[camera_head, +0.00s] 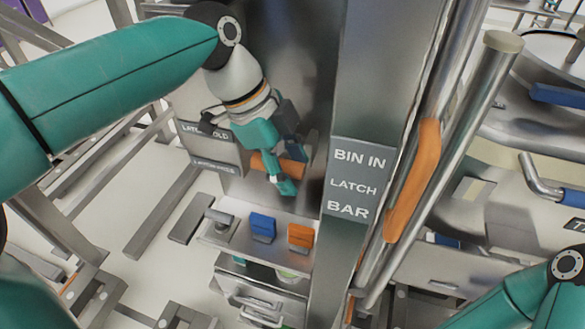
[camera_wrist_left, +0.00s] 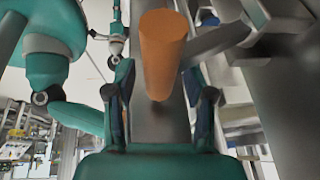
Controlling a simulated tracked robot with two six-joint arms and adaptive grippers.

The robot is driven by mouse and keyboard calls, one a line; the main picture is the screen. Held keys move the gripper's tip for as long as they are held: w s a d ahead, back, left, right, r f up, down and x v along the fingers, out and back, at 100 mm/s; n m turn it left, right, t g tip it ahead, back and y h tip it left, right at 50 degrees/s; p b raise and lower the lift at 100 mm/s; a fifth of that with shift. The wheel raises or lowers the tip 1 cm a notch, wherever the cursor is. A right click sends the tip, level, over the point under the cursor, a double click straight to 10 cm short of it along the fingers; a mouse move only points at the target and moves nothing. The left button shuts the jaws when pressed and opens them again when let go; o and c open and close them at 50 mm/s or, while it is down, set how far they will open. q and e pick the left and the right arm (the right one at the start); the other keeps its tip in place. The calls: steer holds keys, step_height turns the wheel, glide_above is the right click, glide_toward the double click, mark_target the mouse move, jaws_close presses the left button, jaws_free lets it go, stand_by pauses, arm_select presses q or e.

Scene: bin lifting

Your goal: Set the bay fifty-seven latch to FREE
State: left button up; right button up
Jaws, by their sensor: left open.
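The orange latch handle (camera_head: 291,174) sticks out by the steel panel, left of the post. My left gripper (camera_head: 288,166) is open, with its fingers to either side of the handle. In the left wrist view the orange handle (camera_wrist_left: 162,50) stands between the two open fingers of my left gripper (camera_wrist_left: 162,98), with gaps showing on both sides. Contact cannot be told. A grey label plate (camera_head: 205,132) behind the gripper is partly covered; its upper line seems to end in "OLD". A lower plate (camera_head: 215,166) is too small to read. My right gripper is out of view.
A post carries a sign (camera_head: 355,182) reading "BIN IN LATCH BAR". Right of it are a steel rail and a long orange grip (camera_head: 412,185). Below my left gripper, a ledge (camera_head: 225,238) bears a blue block (camera_head: 262,228) and an orange block (camera_head: 300,237).

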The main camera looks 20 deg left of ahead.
arm_select(q)
steer(key=shift+d+f, duration=0.1)
steer(key=shift+f, duration=0.05)
steer(key=shift+c, duration=0.2)
jaws_close()
step_height(320, 180, down, 10)
steer(key=m+t+b, duration=0.2)
steer(key=t+b, duration=0.6)
steer(key=b, duration=1.6)
steer(key=shift+h, duration=0.4)
